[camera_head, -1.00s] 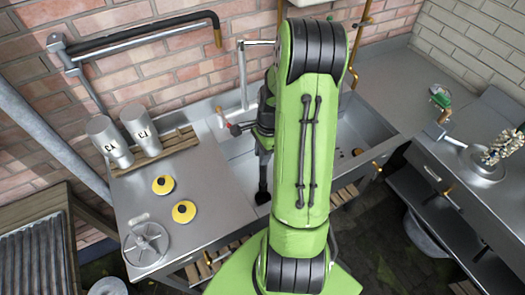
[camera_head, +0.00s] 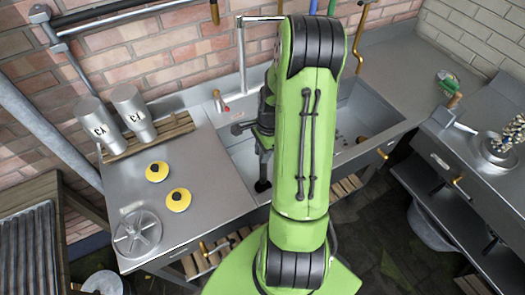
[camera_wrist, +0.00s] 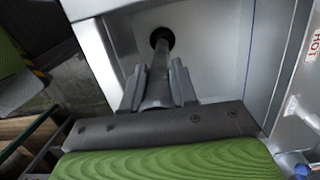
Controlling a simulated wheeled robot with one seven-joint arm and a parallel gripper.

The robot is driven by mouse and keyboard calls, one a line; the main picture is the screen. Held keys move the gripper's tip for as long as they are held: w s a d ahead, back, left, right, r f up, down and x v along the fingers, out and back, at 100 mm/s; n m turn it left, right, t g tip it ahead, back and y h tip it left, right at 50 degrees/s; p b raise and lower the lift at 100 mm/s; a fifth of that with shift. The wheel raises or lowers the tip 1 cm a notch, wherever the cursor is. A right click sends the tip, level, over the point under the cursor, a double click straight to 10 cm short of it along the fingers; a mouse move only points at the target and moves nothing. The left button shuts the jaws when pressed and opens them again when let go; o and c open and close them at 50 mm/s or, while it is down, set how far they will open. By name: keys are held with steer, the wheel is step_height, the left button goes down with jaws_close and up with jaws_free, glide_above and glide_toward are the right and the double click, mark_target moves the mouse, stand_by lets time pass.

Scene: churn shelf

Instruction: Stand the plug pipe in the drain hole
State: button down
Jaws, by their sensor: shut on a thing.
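My gripper (camera_wrist: 158,92) is shut on the plug pipe (camera_wrist: 159,72), a grey tube that runs away from the wrist between the two fingers. In the wrist view a dark round end shows at the pipe's far tip, against the pale sink floor. I cannot tell whether this is the pipe's foot alone or the drain hole around it. In the head view the pipe's dark lower end (camera_head: 262,185) shows left of my green arm, inside the sink (camera_head: 236,160). My arm hides most of the gripper there. The drain hole is not clearly visible.
Two metal tins (camera_head: 133,112) stand on a wooden rack at the left. Two yellow discs (camera_head: 178,200) and a metal wheel (camera_head: 138,235) lie on the left drainboard. A tap (camera_head: 242,65) rises behind the sink. The right basin is mostly clear, with small dark bits.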

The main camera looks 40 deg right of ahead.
steer(key=shift+f+b, duration=2.3)
steer(key=shift+f, duration=0.45)
steer(key=c, duration=0.8)
jaws_free()
step_height(320, 180, up, 16)
steer(key=d+p, duration=0.2)
steer(key=p, duration=0.1)
steer(key=shift+s+f, duration=0.15)
steer(key=shift+s, duration=0.25)
